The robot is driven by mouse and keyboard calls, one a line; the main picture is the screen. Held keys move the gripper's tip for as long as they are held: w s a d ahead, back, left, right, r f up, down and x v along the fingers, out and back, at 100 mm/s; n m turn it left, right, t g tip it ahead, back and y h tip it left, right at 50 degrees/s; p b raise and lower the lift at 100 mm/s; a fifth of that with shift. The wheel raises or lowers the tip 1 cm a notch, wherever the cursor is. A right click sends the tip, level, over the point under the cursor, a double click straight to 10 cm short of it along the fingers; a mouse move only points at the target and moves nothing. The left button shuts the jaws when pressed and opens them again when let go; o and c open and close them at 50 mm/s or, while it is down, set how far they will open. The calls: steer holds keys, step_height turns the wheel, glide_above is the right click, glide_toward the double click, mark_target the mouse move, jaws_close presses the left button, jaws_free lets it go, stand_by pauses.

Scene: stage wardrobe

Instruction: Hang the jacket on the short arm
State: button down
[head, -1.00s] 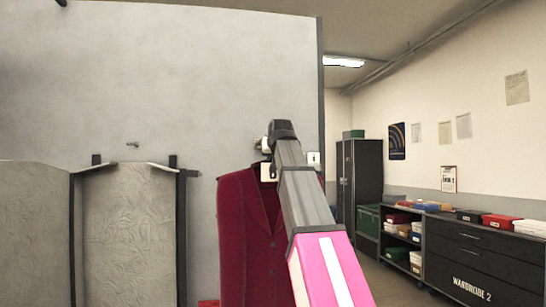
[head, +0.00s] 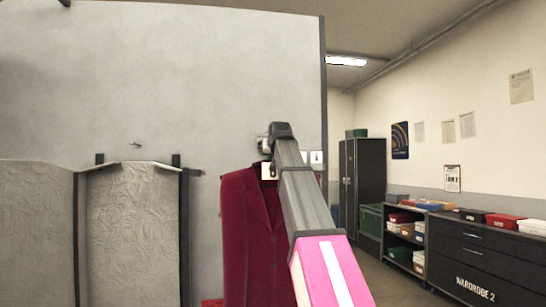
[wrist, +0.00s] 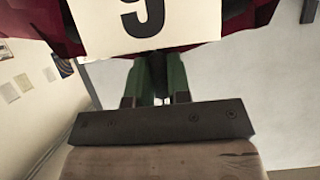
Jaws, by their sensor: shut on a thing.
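The dark red jacket (head: 246,235) hangs upright below my gripper (head: 265,145) in the head view, in front of the grey panel. In the wrist view, red cloth (wrist: 262,14) and a white numbered tag (wrist: 140,25) fill the top. My gripper's fingers (wrist: 156,82) reach up behind the tag, close together. The tag hides their tips and the part of the jacket or hanger they grip.
A folding grey screen (head: 130,230) stands at the left. A small peg (head: 136,144) shows above it. A tall grey panel (head: 220,70) stands behind the jacket. Open shelves (head: 405,235) with boxes and a dark drawer unit (head: 480,260) line the right wall. Floor shows between.

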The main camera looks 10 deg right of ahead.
steer(key=w, duration=0.7)
steer(key=shift+w+f, duration=0.3)
steer(key=shift+w, duration=0.05)
stand_by(0.4)
stand_by(0.4)
steer(key=c, duration=1)
jaws_free()
steer(key=shift+f, duration=0.1)
steer(key=shift+s, duration=0.1)
